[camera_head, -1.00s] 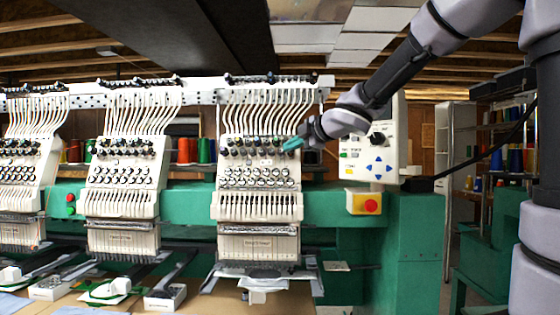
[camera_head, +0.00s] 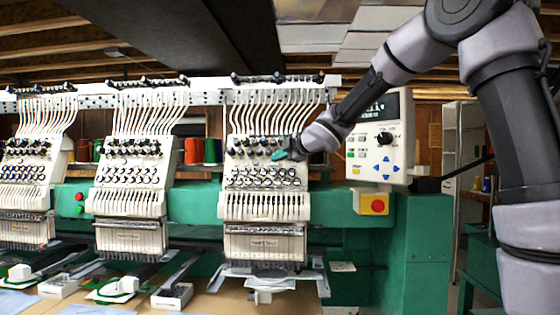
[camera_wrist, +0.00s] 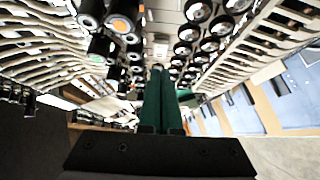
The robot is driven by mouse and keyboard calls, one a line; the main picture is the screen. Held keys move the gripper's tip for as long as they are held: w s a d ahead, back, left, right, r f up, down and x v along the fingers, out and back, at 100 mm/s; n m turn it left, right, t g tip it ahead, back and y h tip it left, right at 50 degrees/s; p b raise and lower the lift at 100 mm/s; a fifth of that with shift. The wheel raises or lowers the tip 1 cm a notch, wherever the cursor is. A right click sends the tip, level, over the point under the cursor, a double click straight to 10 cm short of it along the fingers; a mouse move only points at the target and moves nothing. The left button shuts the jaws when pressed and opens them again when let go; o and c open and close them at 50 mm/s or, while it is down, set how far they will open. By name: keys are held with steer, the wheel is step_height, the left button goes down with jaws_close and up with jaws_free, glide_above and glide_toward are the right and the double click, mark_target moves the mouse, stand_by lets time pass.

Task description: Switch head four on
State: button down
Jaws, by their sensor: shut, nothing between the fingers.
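Several white embroidery heads stand in a row on the machine; the rightmost head (camera_head: 265,185) carries rows of dark tension knobs and round dials. My gripper (camera_head: 279,155) is at the upper right of that head's face, its green fingertips beside the knob rows. In the wrist view my gripper (camera_wrist: 164,100) has its two green fingers together, with nothing between them. The fingers point along a gap between dark knobs (camera_wrist: 112,30) and black-and-white round dials (camera_wrist: 205,30). Which part is head four's switch, and whether the fingertips touch anything, I cannot tell.
A control panel (camera_head: 383,140) with a screen, a black knob and blue arrow buttons is right of the head. A red stop button (camera_head: 377,206) on a yellow box is below it. Another head (camera_head: 128,190) stands to the left. White thread tubes run above the heads.

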steer(key=shift+w+d+f, duration=0.15)
steer(key=shift+w+f, duration=0.1)
steer(key=shift+w, duration=0.4)
steer(key=shift+w+d+f, duration=0.15)
steer(key=shift+w+f, duration=0.05)
steer(key=shift+w, duration=0.4)
steer(key=shift+w+d, duration=0.1)
steer(key=shift+w+d+f, duration=0.1)
steer(key=shift+w+d, duration=0.05)
steer(key=shift+w, duration=0.15)
